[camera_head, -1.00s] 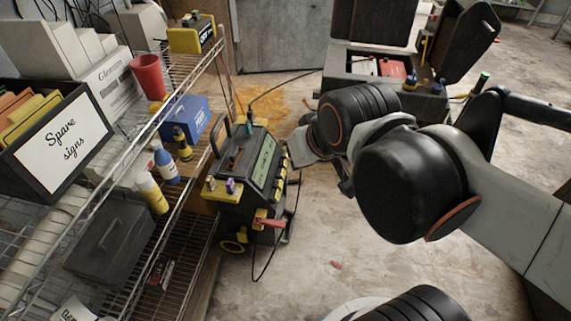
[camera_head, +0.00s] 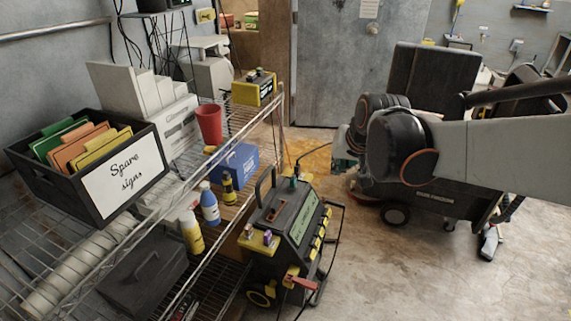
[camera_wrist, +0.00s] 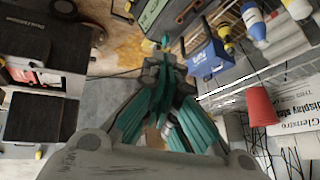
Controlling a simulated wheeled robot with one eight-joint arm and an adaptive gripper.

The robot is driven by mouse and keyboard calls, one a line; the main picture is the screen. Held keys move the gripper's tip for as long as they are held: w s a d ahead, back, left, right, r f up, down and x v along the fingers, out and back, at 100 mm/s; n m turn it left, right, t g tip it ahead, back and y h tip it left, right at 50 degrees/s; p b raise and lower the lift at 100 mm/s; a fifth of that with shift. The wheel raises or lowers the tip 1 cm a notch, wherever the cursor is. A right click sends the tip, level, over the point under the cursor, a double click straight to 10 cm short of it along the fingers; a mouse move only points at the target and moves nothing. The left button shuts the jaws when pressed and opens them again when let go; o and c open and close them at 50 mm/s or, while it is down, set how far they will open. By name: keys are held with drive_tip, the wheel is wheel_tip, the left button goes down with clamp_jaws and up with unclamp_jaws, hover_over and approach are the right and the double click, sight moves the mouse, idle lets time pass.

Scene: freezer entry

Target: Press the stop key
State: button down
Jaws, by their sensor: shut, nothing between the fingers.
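A black wheeled machine (camera_head: 283,235) with a carry handle, a green display panel (camera_head: 305,217) and a row of yellow keys (camera_head: 318,243) stands on the floor beside the shelf. I cannot read the key labels, so I cannot tell which is the stop key. Part of this machine also shows at the top of the wrist view (camera_wrist: 178,20), cut off by the edge. My gripper, with teal fingers (camera_wrist: 165,78), is shut and empty. In the head view it is mostly hidden behind my arm, above and right of the machine and apart from it.
A wire shelf (camera_head: 225,262) on the left holds a sign box (camera_head: 118,178), bottles, a red cup (camera_head: 209,124), a blue box (camera_head: 235,163) and a yellow device (camera_head: 254,88). A black cable runs from the machine. A dark floor-cleaning machine (camera_head: 432,205) stands right. Floor at lower right is clear.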

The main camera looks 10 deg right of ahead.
sight(325, 222)
drive_tip(key=w+d+f+m+b, duration=0.1)
drive_tip(key=w+d+f+m, duration=0.1)
drive_tip(key=w+d+f, duration=0.6)
drive_tip(key=w+d+f+m, duration=0.2)
drive_tip(key=w+d+f, duration=0.1)
drive_tip(key=w+f, duration=0.85)
drive_tip(key=d+f+m, duration=0.1)
drive_tip(key=d+f, duration=0.2)
drive_tip(key=f, duration=0.6)
drive_tip(key=w+d+f+m, duration=0.1)
drive_tip(key=d+f, duration=0.2)
drive_tip(key=f, duration=0.7)
drive_tip(key=w+d+f+m+b, duration=0.1)
drive_tip(key=d+f, duration=0.2)
drive_tip(key=f, duration=0.6)
drive_tip(key=shift+w+d+f, duration=0.2)
drive_tip(key=shift+d+f, duration=0.05)
drive_tip(key=shift+d, duration=0.1)
drive_tip(key=w+a+f, duration=0.4)
drive_tip(key=a, duration=0.2)
drive_tip(key=shift+f, duration=0.3)
drive_tip(key=shift+w+a, duration=0.15)
